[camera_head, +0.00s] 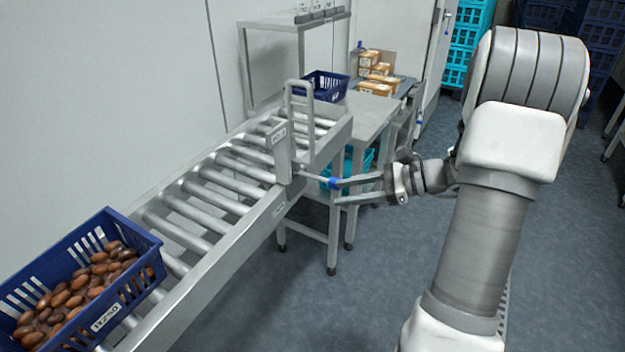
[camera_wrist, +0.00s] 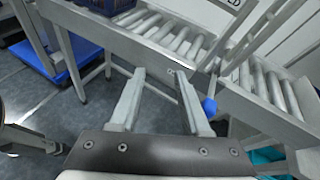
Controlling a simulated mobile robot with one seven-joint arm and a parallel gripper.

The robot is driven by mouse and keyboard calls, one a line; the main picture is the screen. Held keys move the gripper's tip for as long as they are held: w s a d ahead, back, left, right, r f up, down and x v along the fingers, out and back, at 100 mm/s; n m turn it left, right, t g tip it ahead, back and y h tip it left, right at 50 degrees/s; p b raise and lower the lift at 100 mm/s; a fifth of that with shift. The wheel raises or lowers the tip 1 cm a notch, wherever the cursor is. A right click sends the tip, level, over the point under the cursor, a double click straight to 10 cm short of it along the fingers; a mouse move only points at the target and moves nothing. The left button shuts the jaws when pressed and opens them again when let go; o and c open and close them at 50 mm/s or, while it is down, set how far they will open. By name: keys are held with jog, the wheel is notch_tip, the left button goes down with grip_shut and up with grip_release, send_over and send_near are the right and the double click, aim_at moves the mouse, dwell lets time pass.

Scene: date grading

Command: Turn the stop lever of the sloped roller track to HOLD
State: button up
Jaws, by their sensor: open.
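The sloped roller track (camera_head: 225,243) runs from lower left to upper middle in the head view; its rollers and side rail (camera_wrist: 262,112) also show in the wrist view. The stop lever is a thin rod ending in a blue knob (camera_head: 334,183), sticking out sideways from a grey post (camera_head: 282,155) on the near rail. My gripper (camera_head: 341,194) is open and empty at the knob. In the wrist view, the blue knob (camera_wrist: 209,106) lies just right of the right finger, outside the gap between the fingers (camera_wrist: 160,75). I cannot tell whether they touch.
A blue crate of dates (camera_head: 130,295) sits on the lower left rollers. An upright grey loop (camera_head: 300,88) stands by the post. A table (camera_head: 372,108) behind holds cartons (camera_head: 376,88) and another blue crate (camera_head: 327,86). The floor to the right is partly open.

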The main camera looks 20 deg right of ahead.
aim_at(324, 180)
jog(key=w+d+f+m+t+b, duration=0.1)
jog(key=d+f+m+t, duration=0.25)
jog(key=d, duration=0.25)
jog(key=d+f+m+t+b, duration=0.2)
jog(key=d+f+m+t, duration=0.15)
jog(key=d, duration=0.25)
jog(key=shift+h, duration=0.3)
jog(key=b+x, duration=0.1)
jog(key=x, duration=0.4)
jog(key=b+x, duration=0.1)
jog(key=x, duration=0.5)
jog(key=f+b+x, duration=0.1)
jog(key=x, duration=0.5)
jog(key=shift+a, duration=0.35)
grip_shut()
